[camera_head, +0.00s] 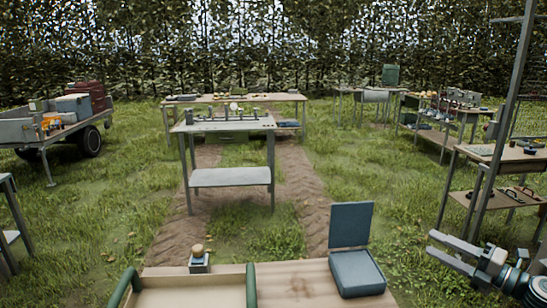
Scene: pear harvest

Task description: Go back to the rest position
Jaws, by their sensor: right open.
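My right gripper (432,248) is at the lower right, its two fingers pointing left and spread apart with nothing between them. It is in the air to the right of the near wooden table (300,287) and apart from the blue-grey box. My left gripper is out of view.
On the near table are a tray with green handles (190,298), a small stand with a round tan top (198,260) and an open-lidded blue-grey box (357,272). A metal post (495,150) and side table (500,153) stand beyond my right gripper. Grass lies between tables.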

